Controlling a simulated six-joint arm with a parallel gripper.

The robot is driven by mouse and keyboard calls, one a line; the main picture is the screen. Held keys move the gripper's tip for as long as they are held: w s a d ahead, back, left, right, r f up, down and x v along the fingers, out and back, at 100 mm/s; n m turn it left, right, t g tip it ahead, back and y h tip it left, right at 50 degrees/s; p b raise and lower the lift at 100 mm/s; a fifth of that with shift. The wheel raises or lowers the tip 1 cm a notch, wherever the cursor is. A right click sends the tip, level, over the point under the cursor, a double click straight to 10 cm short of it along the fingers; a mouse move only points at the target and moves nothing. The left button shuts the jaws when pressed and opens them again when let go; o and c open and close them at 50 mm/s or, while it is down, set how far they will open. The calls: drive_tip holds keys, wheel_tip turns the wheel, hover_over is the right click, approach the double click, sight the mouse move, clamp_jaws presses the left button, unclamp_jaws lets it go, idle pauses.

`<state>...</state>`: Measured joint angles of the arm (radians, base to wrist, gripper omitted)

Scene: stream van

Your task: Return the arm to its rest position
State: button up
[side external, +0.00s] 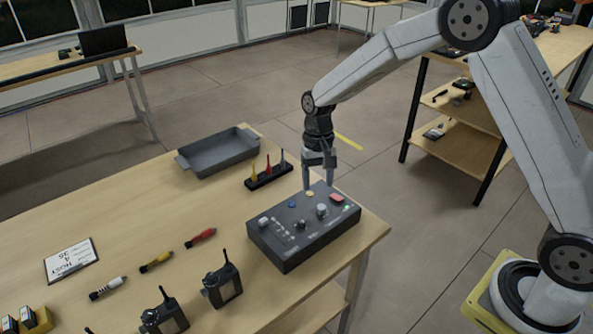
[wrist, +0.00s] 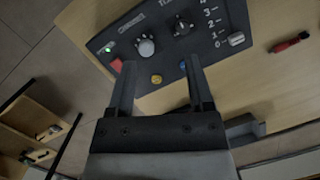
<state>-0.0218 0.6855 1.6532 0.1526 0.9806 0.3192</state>
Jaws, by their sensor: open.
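My gripper (side external: 319,178) points down over the back edge of the dark control box. In the wrist view my gripper (wrist: 157,70) shows two fingers spread apart with nothing held between them. The control box (side external: 290,250) sits on the wooden table and also shows in the wrist view (wrist: 160,20). It bears a red button (side external: 337,198), a yellow button (side external: 310,194), a blue button (side external: 292,205), grey knobs and a small green light. The fingertips are close to the box's back edge; I cannot tell whether they touch it.
A grey tray (side external: 218,153) and a rack (side external: 268,176) with coloured pegs stand behind the box. Shelves (side external: 465,150) stand to the right. Open floor lies between.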

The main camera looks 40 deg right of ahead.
drive_tip(key=s+d+r+n+t, duration=0.1)
drive_tip(key=s+r+n+t, duration=0.1)
drive_tip(key=s, duration=0.7)
drive_tip(key=s+d+r+n+t+h, duration=0.1)
drive_tip(key=s+d+n+t, duration=0.1)
drive_tip(key=s, duration=0.6)
drive_tip(key=shift+s+r+n+t, duration=0.3)
drive_tip(key=shift+s+r, duration=0.05)
drive_tip(key=shift+s, duration=0.05)
drive_tip(key=shift+d, duration=0.1)
